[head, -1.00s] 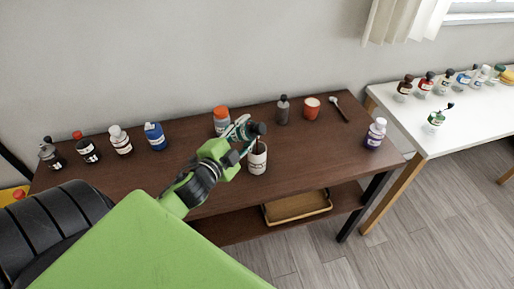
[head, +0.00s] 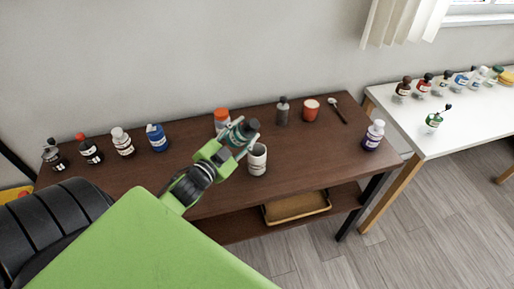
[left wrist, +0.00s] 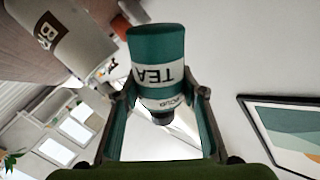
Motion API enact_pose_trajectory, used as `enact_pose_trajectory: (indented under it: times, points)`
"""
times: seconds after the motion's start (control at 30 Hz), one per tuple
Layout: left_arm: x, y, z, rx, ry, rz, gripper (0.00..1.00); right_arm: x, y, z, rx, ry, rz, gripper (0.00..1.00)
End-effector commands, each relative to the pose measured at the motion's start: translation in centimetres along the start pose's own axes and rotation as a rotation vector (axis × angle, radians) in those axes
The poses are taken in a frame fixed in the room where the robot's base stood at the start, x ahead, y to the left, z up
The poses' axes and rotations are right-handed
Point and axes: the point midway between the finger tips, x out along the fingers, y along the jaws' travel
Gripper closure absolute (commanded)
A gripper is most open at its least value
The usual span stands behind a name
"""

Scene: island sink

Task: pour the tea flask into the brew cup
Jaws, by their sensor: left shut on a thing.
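The tea flask (head: 240,133) is teal with a white label and a dark neck. My left gripper (head: 232,140) is shut on it and holds it above the table, up and left of the brew cup. In the left wrist view the flask (left wrist: 156,58) sits between the two fingers (left wrist: 160,105), its TEA label upside down in the picture and its neck towards the palm. The white brew cup (head: 257,160) stands upright on the brown table; it also shows in the left wrist view (left wrist: 70,32). I cannot see what is inside it. My right gripper is out of view.
An orange-capped jar (head: 222,117) stands just behind the flask. Several bottles line the table's left. The front middle is clear.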

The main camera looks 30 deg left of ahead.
Motion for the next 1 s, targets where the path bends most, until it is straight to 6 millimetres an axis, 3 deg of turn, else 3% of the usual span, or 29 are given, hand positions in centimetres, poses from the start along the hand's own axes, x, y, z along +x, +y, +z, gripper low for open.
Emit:
enact_pose_trajectory:
  times: [0.2,0.77,1.0]
  points:
    - [-0.1,-0.7,2.6,-0.189,0.027,-0.001,0.86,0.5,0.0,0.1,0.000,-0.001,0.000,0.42]
    - [-0.1,-0.6,6.3,-0.430,0.066,0.000,0.86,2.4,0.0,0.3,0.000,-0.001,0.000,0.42]
    - [-0.3,-2.4,6.0,-0.586,0.091,0.001,0.86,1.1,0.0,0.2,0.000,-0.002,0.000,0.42]
